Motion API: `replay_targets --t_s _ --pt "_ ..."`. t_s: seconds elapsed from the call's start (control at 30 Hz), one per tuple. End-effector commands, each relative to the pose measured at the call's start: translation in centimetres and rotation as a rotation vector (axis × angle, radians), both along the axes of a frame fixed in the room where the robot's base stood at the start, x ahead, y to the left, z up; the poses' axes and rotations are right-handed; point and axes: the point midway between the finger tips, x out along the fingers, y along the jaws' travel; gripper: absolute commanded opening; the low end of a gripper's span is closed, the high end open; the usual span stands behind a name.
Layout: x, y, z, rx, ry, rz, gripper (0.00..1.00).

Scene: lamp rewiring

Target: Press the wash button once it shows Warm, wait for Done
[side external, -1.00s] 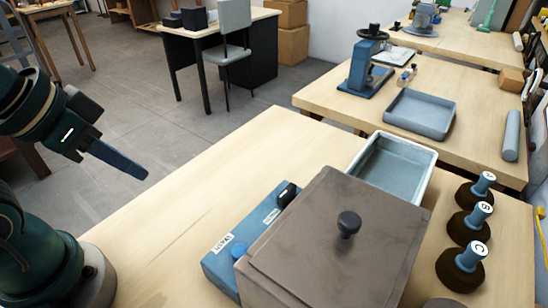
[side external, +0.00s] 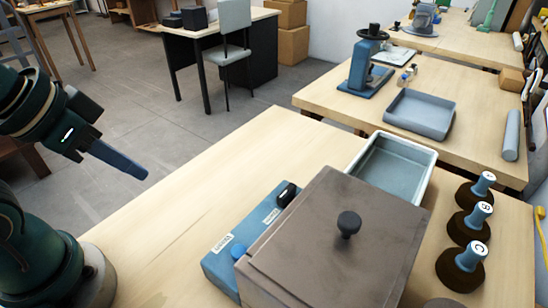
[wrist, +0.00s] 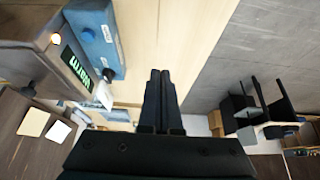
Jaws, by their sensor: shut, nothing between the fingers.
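A brown lidded box (side external: 335,235) stands on the near bench. A blue control box (side external: 232,262) lies against its left side, with a round blue button (side external: 238,251), a black switch (side external: 287,194) and white labels too small to read surely. The blue button also shows there (wrist: 88,35). My gripper (side external: 142,173) is shut and empty, in the air left of the bench and well apart from the button.
A pale blue tray (side external: 428,160) sits behind the brown box. Several dark-based stamps with blue handles (side external: 469,222) stand to its right. The bench left of the control box is clear. Another bench behind holds a grey tray (side external: 420,115) and a blue press (side external: 366,70).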

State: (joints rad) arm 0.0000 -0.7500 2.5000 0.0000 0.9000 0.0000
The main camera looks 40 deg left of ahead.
Motion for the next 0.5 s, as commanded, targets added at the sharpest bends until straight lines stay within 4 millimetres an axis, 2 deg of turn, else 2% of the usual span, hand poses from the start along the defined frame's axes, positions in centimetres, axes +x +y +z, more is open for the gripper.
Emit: replay_targets --t_s 0.37,0.5 --pt "0.0 0.0 0.0 0.002 0.0 -0.004 0.0" --pt "0.11 0.07 0.06 0.041 -0.006 -0.07 0.0"
